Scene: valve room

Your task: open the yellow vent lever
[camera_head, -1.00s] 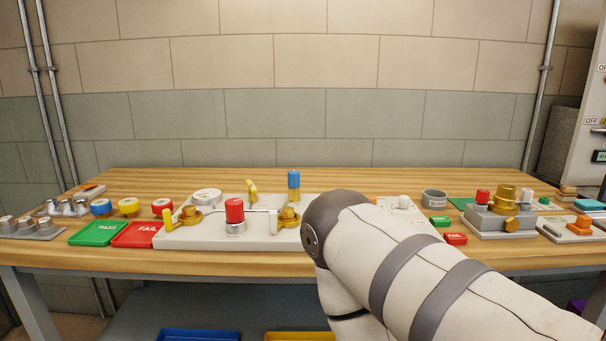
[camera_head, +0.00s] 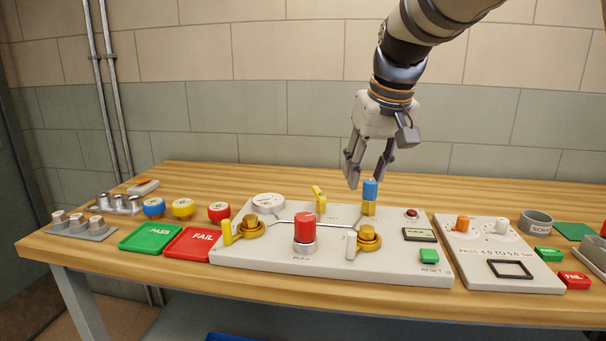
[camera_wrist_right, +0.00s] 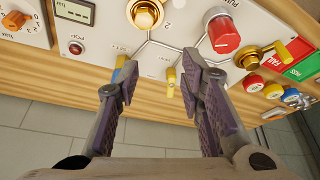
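The grey pump panel (camera_head: 385,268) sits on the wooden bench. A small yellow lever (camera_head: 319,198) stands near the panel's back edge, left of a blue-topped brass fitting (camera_head: 370,192). In the right wrist view the yellow lever (camera_wrist_right: 171,82) appears between my fingers, beyond their tips. My right gripper (camera_head: 367,181) is open and empty, pointing down above the back of the panel near the blue-topped fitting. Its open fingers also show in the right wrist view (camera_wrist_right: 162,72). Another yellow handle (camera_head: 227,232) is on the left brass valve. My left gripper is out of view.
A red pump knob (camera_head: 305,228) and the right brass valve (camera_head: 368,239) stand in front of the yellow lever. A gauge (camera_head: 268,203) is to its left. Green (camera_head: 151,237) and red (camera_head: 194,244) trays lie left of the panel. The bench behind the panel is clear.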

